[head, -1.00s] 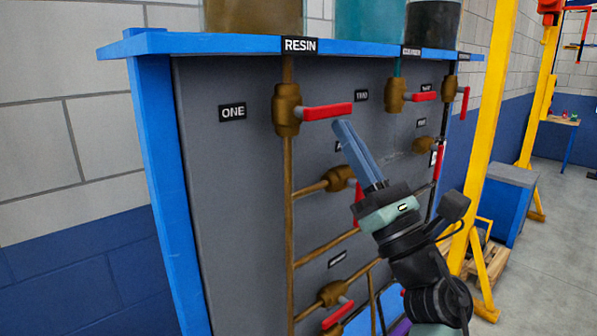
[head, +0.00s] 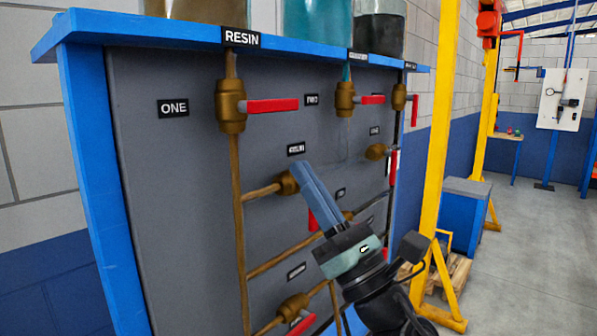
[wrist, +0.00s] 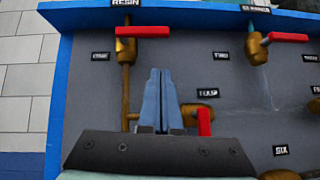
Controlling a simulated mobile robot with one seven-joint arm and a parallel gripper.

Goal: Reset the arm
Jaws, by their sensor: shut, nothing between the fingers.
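My gripper (head: 301,165) is shut and empty, its two blue fingers together and pointing up and left in the head view. The fingers also show in the wrist view (wrist: 160,75), in front of the grey panel (head: 165,200). In the head view the fingertips overlap the brass valve (head: 287,184) below the ONE valve; I cannot tell whether they touch it. The ONE valve (head: 230,106) under the RESIN label has its red handle (head: 272,105) level, pointing right. My gripper hides part of the panel's lower pipes.
Tanks (head: 318,30) stand on the blue shelf (head: 120,38) above the panel. More red-handled valves (head: 345,99) are on the right. A yellow post (head: 436,150) stands close right of the panel. Open floor (head: 540,240) lies farther right, past a blue box (head: 463,210).

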